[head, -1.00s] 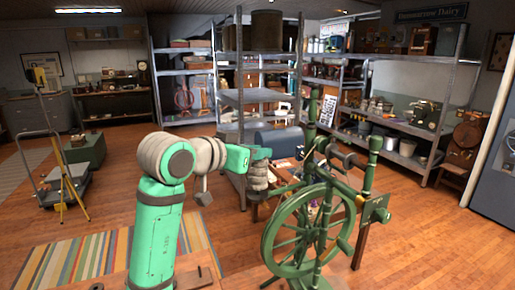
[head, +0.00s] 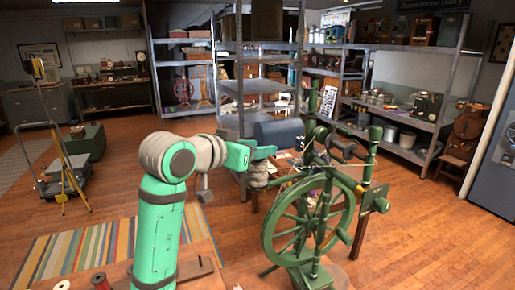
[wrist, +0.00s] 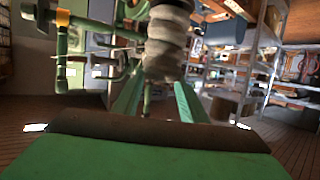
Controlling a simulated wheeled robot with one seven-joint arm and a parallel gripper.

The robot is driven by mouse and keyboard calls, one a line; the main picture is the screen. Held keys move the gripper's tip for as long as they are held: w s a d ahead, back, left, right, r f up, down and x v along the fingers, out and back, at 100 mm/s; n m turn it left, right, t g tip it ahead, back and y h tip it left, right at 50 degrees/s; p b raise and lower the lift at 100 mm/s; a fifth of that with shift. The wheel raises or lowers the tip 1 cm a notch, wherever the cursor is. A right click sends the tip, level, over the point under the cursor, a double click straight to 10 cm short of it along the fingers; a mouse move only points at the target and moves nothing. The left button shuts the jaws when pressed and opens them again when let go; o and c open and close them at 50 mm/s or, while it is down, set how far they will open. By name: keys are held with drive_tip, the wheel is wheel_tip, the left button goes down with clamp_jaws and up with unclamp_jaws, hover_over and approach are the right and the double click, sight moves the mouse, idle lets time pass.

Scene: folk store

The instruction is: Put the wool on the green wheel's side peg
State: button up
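The wool (head: 258,178) is a grey-beige ringed bundle hanging below my gripper (head: 264,153) in the head view. In the wrist view the wool (wrist: 168,42) is between the two green fingers of my gripper (wrist: 160,88), which are shut on it. The green spinning wheel (head: 308,230) stands upright just right of the wool in the head view. Which part is the side peg is hard to tell.
A bench or table behind the wheel carries small items and a blue-grey rounded object (head: 279,134). Metal shelves (head: 240,90) stand behind. Wooden floor is open at right.

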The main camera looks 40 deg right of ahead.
drive_tip(key=shift+a, duration=0.1)
drive_tip(key=v, duration=1)
drive_tip(key=shift+a+r, duration=0.2)
drive_tip(key=shift+a, duration=0.15)
drive_tip(key=shift+s, duration=0.1)
